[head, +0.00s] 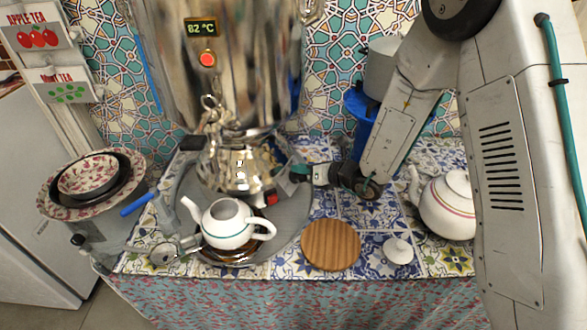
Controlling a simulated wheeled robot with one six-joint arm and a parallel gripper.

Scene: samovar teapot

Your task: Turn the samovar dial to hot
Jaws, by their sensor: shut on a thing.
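The silver samovar (240,85) stands at the back centre on a grey round tray (300,215). Its display (201,28) reads 82 °C, with a red light (207,59) below it. My gripper (284,180) reaches in from the right, low against the samovar's base, and is shut there. The dial itself is too small and too covered by my gripper for its setting to be read. Dark and red parts (271,199) show just below the gripper. An open white teapot (229,226) stands in front of the samovar, below its tap (211,115).
A round wooden board (331,262) and a small white lid (398,251) lie on the tiled table. A second white teapot (444,222) stands right, partly behind my arm. Stacked bowls and plates (58,213) are at the left.

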